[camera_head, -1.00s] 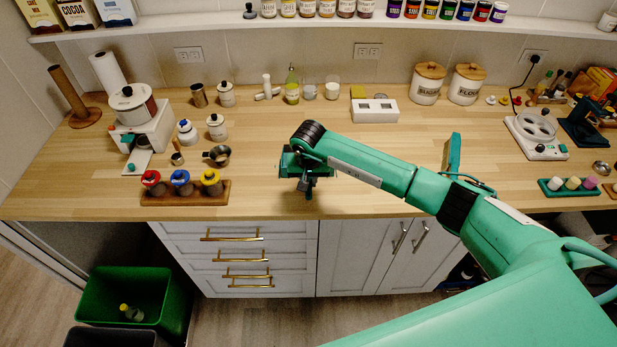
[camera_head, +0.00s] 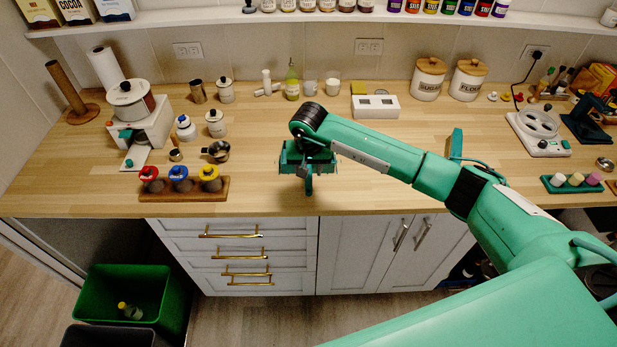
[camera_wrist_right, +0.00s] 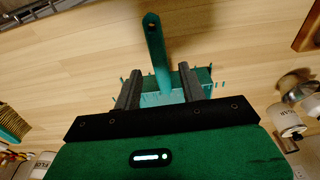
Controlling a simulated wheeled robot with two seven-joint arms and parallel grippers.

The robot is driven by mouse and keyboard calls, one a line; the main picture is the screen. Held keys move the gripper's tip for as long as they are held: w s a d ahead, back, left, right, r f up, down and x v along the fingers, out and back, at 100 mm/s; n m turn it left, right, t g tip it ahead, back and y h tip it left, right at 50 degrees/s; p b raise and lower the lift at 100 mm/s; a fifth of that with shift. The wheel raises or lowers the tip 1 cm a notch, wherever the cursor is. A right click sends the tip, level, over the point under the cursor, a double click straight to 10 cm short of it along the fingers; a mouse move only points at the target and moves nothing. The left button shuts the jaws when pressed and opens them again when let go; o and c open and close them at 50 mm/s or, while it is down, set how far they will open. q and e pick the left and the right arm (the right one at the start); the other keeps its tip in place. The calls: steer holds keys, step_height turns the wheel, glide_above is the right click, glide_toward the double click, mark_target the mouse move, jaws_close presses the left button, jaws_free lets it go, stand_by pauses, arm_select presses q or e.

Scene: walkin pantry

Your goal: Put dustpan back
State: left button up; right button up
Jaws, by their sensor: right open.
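The teal dustpan (camera_head: 309,184) lies on the wooden counter near its front edge, its handle pointing to that edge. In the right wrist view the dustpan's handle (camera_wrist_right: 154,45), with a hole at its tip, runs between the two fingers, and its pan shows behind them. My right gripper (camera_wrist_right: 160,74) is open, one finger on each side of the handle; I cannot tell whether either finger touches it. In the head view the right gripper (camera_head: 308,168) is over the dustpan and hides part of it. My left gripper is not in view.
A brush (camera_wrist_right: 12,122) with yellow bristles lies to one side; its teal part (camera_head: 455,145) shows behind my arm. A rack of coloured-lid jars (camera_head: 160,196) and a measuring cup (camera_head: 218,150) stand left. A white box (camera_head: 375,112) is behind. Counter around the dustpan is clear.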

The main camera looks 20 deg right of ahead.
step_height(320, 180, up, 8)
steer(key=s+b, duration=0.1)
steer(key=b, duration=0.2)
steer(key=shift+s+a+r, duration=0.15)
steer(key=shift+a, duration=0.05)
